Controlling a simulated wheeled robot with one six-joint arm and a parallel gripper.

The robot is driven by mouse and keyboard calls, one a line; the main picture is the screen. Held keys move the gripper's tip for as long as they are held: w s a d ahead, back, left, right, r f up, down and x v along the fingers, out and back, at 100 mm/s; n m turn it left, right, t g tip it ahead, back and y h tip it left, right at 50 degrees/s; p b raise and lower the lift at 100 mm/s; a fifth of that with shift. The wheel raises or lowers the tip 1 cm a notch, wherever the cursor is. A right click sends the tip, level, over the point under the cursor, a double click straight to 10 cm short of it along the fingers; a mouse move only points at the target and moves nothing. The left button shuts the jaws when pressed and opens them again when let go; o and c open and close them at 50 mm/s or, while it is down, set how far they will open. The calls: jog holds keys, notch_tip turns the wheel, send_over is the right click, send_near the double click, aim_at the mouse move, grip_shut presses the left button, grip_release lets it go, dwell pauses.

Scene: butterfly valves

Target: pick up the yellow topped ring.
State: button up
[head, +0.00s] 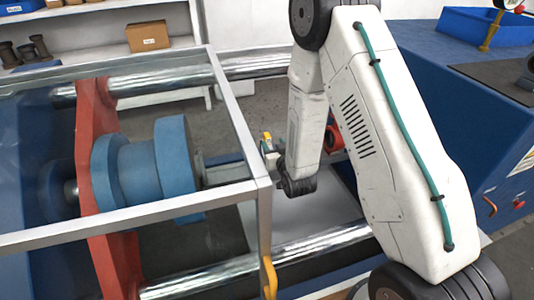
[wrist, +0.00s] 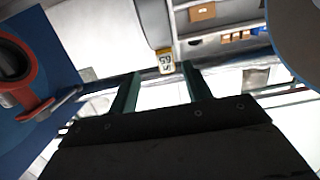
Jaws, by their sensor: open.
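In the wrist view, my gripper (wrist: 159,70) is open, with its two green fingers apart and nothing between them that I can see held. A small yellow-and-white tag with dark figures (wrist: 165,60) shows beyond the fingertips, at the lower end of a grey piece. In the head view, a small yellow-topped part (head: 267,138) shows just left of my arm's lower end; I cannot tell if it is the ring. A red ring (head: 333,138) is partly hidden behind my arm. In the wrist view, a red ring with a dark centre (wrist: 18,80) is at the left.
A metal-framed guard (head: 234,120) encloses a blue roller (head: 150,165) and a red plate (head: 97,150) at the left. Polished bars (head: 215,278) run across. A blue machine (head: 445,95) stands at the right. Shelves with boxes (head: 148,36) are at the back.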

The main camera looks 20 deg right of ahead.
jog(key=f, duration=0.1)
jog(key=s+f+t, duration=0.1)
jog(key=f, duration=0.1)
jog(key=shift+s+f+t, duration=0.1)
jog(key=shift+s+t, duration=0.2)
jog(key=shift+s, duration=0.05)
jog(key=w, duration=0.5)
jog(key=w+a, duration=0.1)
jog(key=w, duration=0.1)
jog(key=shift+w, duration=0.3)
grip_shut()
